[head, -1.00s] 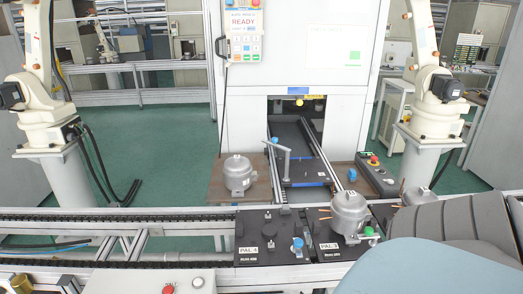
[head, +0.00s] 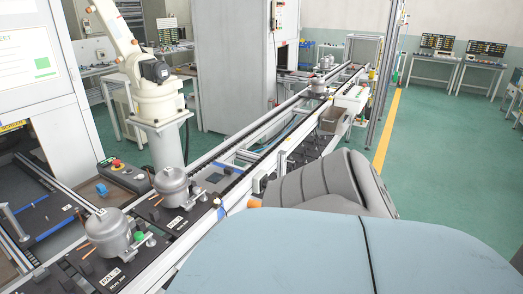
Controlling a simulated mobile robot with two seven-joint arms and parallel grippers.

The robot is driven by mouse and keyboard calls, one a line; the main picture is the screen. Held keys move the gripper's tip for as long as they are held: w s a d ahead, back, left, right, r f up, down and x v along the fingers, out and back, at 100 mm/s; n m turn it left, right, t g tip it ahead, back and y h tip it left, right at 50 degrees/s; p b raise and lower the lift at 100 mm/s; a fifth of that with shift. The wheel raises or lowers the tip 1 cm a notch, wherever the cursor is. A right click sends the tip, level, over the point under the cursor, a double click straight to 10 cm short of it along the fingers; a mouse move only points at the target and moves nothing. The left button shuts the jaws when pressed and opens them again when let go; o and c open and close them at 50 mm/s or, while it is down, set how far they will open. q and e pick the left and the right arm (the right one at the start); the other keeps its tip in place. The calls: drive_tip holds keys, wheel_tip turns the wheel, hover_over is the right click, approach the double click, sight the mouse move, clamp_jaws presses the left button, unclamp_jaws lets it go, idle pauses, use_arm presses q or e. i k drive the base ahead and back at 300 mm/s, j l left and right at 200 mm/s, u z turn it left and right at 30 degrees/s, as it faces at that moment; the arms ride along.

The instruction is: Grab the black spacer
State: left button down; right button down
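I cannot make out for certain which part is the black spacer. Small dark blocks (head: 154,214) stand on a black pallet (head: 181,229) at the left, beside a grey compressor (head: 174,187). A nearer compressor (head: 113,232) sits on another labelled black pallet with a green knob (head: 139,237) beside it. Neither of my grippers shows in the head view. A large blue-grey surface and a grey ribbed shape, which seem to be parts of my own body, cover the lower middle and right and hide part of the line.
A conveyor line (head: 232,152) runs from the lower left to the far middle, carrying more compressors (head: 319,85). A white robot arm (head: 152,95) stands behind it on a pedestal. A control box (head: 126,176) with a red button is at the left. Green floor lies open at the right.

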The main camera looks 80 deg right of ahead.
sight(230, 171)
drive_tip(key=z, duration=2.3)
drive_tip(key=l+u, duration=0.1)
drive_tip(key=u, duration=0.95)
drive_tip(key=i+l+u, duration=0.1)
drive_tip(key=l+u, duration=1)
drive_tip(key=l, duration=0.15)
drive_tip(key=k+l+u, duration=0.15)
drive_tip(key=l, duration=0.2)
drive_tip(key=k+l+u, duration=0.2)
drive_tip(key=k+l, duration=0.1)
drive_tip(key=l, duration=0.3)
drive_tip(key=k+l+u, duration=0.15)
drive_tip(key=l, duration=0.6)
drive_tip(key=k+l, duration=0.15)
drive_tip(key=l, duration=0.2)
drive_tip(key=k+l, duration=0.15)
drive_tip(key=l, duration=0.15)
drive_tip(key=k+l, duration=0.15)
drive_tip(key=l, duration=0.7)
drive_tip(key=i+u, duration=0.05)
